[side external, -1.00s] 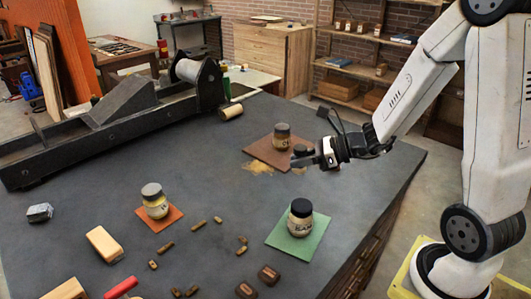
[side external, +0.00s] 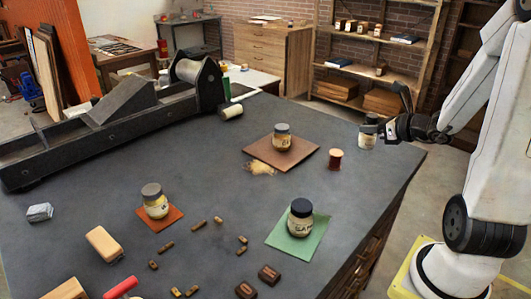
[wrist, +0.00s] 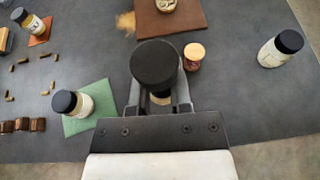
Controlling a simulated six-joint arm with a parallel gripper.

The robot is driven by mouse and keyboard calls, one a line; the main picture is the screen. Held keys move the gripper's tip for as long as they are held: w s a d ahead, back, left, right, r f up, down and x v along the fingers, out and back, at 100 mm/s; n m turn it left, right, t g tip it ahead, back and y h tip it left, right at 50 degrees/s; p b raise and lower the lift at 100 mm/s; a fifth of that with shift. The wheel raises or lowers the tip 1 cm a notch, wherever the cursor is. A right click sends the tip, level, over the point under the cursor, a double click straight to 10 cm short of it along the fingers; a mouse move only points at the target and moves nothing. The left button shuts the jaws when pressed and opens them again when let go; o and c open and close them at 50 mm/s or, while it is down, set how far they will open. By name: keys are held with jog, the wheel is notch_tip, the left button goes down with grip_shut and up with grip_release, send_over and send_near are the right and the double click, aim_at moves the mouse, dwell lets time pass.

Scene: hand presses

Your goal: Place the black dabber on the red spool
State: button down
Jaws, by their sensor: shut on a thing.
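The black dabber (wrist: 155,62) is between the fingers of my gripper (wrist: 160,98), which is shut on it. Its round black top fills the middle of the wrist view, and its lower part is mostly hidden. In the side external view my gripper (side external: 385,130) is raised over the far right of the table, and the dabber is hard to pick out there. The red spool (side external: 336,159) stands upright on the bare table, right of the brown mat. In the wrist view the spool (wrist: 193,55) is just right of the dabber, its pale top showing, with nothing on it.
A pale jar (side external: 367,136) with a dark cap shows beside my gripper; the wrist view shows it standing well right of the spool. Capped jars stand on the brown mat (side external: 309,153), green mat (side external: 285,240) and orange mat. Small brown pieces lie in front.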

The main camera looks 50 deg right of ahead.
jog(key=shift+s+d, duration=0.1)
send_over(337, 152)
jog(key=s+a, duration=0.3)
jog(key=s, duration=0.1)
notch_tip(337, 152, down, 4)
jog(key=w+f, duration=0.1)
jog(key=d+f, duration=0.1)
jog(key=w+d+f, duration=0.1)
jog(key=f, duration=0.1)
jog(key=shift+w+f, duration=0.1)
jog(key=shift+w, duration=0.25)
jog(key=shift+w+d+f, duration=0.2)
jog(key=shift+w+f, duration=0.2)
jog(key=shift+f, duration=0.15)
jog(key=shift+w+d+f, duration=0.1)
jog(key=shift+w+f, duration=0.05)
jog(key=shift+f, duration=1.65)
jog(key=shift+f, duration=0.15)
